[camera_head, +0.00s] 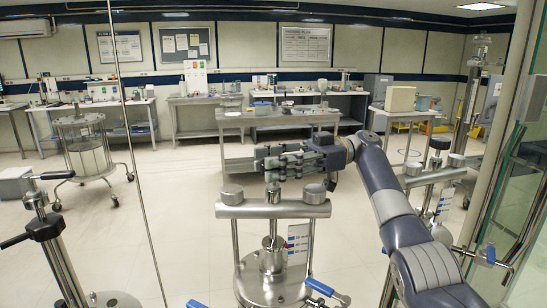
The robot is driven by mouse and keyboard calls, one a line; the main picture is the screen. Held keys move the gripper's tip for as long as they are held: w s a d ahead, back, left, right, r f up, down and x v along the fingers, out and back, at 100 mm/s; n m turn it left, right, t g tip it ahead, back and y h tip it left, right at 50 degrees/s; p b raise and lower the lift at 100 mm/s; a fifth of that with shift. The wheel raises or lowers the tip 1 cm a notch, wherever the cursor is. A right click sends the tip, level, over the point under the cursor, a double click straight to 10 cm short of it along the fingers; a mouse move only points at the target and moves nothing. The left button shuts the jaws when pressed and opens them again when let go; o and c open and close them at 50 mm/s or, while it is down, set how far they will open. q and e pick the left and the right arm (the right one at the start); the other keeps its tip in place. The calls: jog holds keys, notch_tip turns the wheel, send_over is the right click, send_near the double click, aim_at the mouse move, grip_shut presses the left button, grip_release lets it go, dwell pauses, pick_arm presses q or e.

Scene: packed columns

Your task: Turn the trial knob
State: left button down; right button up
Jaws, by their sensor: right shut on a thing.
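A steel packed column stands in the centre foreground, with a horizontal crossbar (272,210) on top. Two round knobs, a left knob (232,194) and a right knob (314,193), sit on the crossbar. Between them a central knob (273,191) rises under my gripper, its upper part hidden by the fingers. My right gripper (264,161) reaches in from the right, its fingers pointing left above the crossbar. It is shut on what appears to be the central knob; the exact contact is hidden. I cannot tell which knob is the trial knob. My left gripper is not in view.
Blue-handled valves (327,290) sit low on the central column. Another column (46,228) with black handles stands at the left front, and one (438,177) stands at the right. A wheeled vessel (86,150) is further back. Open floor lies left of centre.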

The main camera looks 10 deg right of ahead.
jog(key=shift+f+n+g+p, duration=0.1)
jog(key=shift+n+g+p, duration=0.3)
jog(key=shift+g, duration=0.2)
jog(key=o, duration=1.1)
